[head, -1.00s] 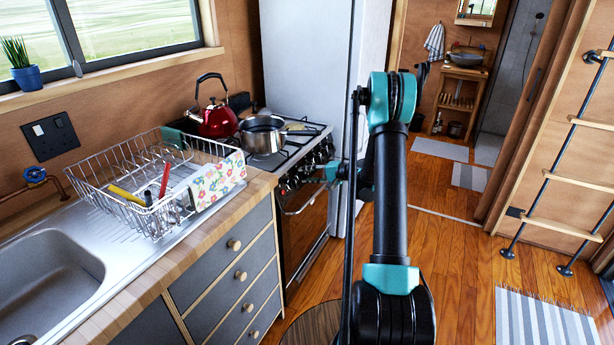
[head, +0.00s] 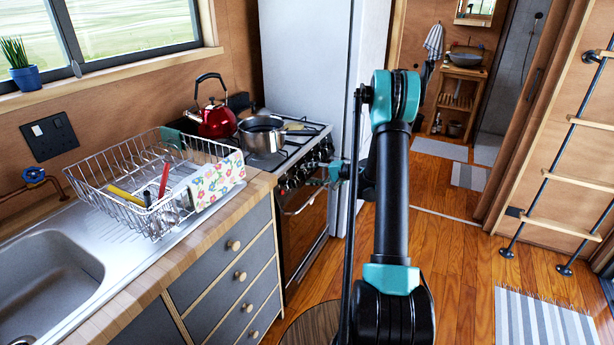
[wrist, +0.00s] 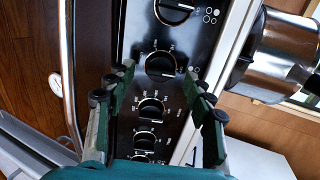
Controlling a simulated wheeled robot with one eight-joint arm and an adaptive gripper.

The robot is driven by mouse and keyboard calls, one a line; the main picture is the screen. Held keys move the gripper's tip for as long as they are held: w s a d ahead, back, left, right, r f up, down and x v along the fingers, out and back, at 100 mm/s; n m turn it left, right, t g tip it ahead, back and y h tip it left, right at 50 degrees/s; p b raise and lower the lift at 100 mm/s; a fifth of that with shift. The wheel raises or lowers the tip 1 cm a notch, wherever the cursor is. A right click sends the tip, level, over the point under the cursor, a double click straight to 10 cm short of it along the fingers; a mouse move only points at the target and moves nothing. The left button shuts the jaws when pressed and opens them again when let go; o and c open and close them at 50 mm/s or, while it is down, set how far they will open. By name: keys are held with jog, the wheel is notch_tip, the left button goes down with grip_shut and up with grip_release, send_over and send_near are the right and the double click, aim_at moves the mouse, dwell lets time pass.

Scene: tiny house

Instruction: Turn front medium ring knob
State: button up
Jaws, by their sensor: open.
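The stove (head: 304,215) has a black control panel with a row of several round black knobs along its front. In the wrist view the panel (wrist: 190,45) runs up the middle. My gripper (wrist: 160,74) is open, one finger on each side of the panel's knob row. One knob (wrist: 160,65) lies between the fingertips, and a smaller knob (wrist: 152,107) sits lower between the fingers. I cannot tell whether the fingers touch a knob, or which knob is the front medium ring's. In the head view my gripper (head: 322,170) is at the panel's right part, small and partly hidden by my arm.
A steel pot (head: 262,135) and a red kettle (head: 215,120) stand on the hob. The pot (wrist: 285,60) is close to the panel in the wrist view. An oven handle bar (wrist: 68,70) runs along the other side. A fridge (head: 310,60) stands behind the stove.

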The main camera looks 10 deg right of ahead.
jog(key=v, duration=1)
jog(key=shift+d, duration=0.2)
jog(key=shift+s, duration=0.1)
jog(key=s+a+r+n+g+h, duration=0.1)
jog(key=s+a+r+g+h, duration=0.2)
jog(key=s, duration=0.5)
jog(key=s+a+n+h, duration=0.2)
jog(key=s+a, duration=0.3)
jog(key=s, duration=0.3)
jog(key=s+d+f+n+h, duration=0.1)
jog(key=s+n+h, duration=0.1)
jog(key=s, duration=0.8)
jog(key=s+d+f+n+h, duration=0.1)
jog(key=s+h, duration=0.4)
jog(key=s, duration=0.6)
jog(key=shift+s+d+f+n+g, duration=0.2)
jog(key=shift+d+f+n+g, duration=0.15)
jog(key=shift+d, duration=0.2)
